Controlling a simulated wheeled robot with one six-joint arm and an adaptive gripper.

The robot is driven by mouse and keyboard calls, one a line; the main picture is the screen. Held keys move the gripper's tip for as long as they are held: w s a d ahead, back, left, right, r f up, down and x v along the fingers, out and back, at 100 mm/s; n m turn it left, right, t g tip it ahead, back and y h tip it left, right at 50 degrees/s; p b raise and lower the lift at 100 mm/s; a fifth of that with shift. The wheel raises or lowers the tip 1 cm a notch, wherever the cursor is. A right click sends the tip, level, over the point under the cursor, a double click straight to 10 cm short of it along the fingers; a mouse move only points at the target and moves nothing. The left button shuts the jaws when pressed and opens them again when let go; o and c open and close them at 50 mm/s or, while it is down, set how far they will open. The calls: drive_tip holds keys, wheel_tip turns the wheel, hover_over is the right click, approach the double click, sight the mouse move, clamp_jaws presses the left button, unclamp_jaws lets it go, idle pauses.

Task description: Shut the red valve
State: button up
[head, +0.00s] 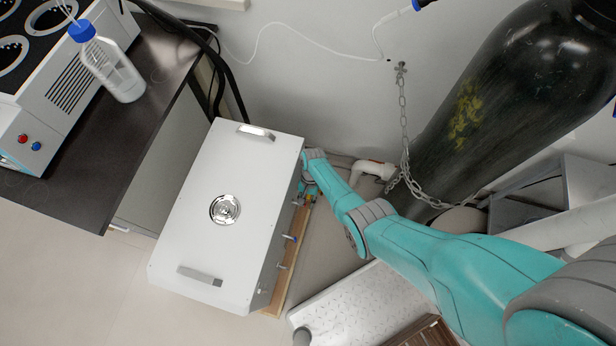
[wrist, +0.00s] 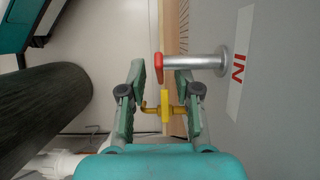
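The red valve handle (wrist: 159,66) shows edge-on in the wrist view, at the end of a short silver pipe (wrist: 197,62) coming out of a grey panel. My gripper (wrist: 160,76) is open, with its two green fingers apart. The red handle appears at the gap between the fingertips; I cannot tell whether they touch it. A yellow valve handle (wrist: 165,106) shows lower down between the fingers. In the head view my gripper is mostly hidden beside the white distiller box (head: 185,215), at its right side.
A label with red letters "IN" (wrist: 238,66) is on the panel beside the pipe. In the head view, a dark gas cylinder (head: 500,100) with a chain (head: 403,110) stands at the right. A dark counter (head: 150,110) with a bottle (head: 115,75) is at the left.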

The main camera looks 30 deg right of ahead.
drive_tip(key=v, duration=1.1)
drive_tip(key=shift+r, duration=0.1)
drive_tip(key=shift+o, duration=0.7)
drive_tip(key=s+a+f+n+t+h, duration=0.2)
drive_tip(key=s+n+t, duration=0.3)
drive_tip(key=n, duration=0.5)
drive_tip(key=s+a+f+n+t+h, duration=0.15)
drive_tip(key=s+n+t, duration=0.3)
drive_tip(key=n, duration=0.45)
drive_tip(key=shift+t, duration=0.45)
drive_tip(key=x, duration=0.9)
drive_tip(key=shift+w+a+f, duration=0.2)
drive_tip(key=shift+w+f, duration=0.05)
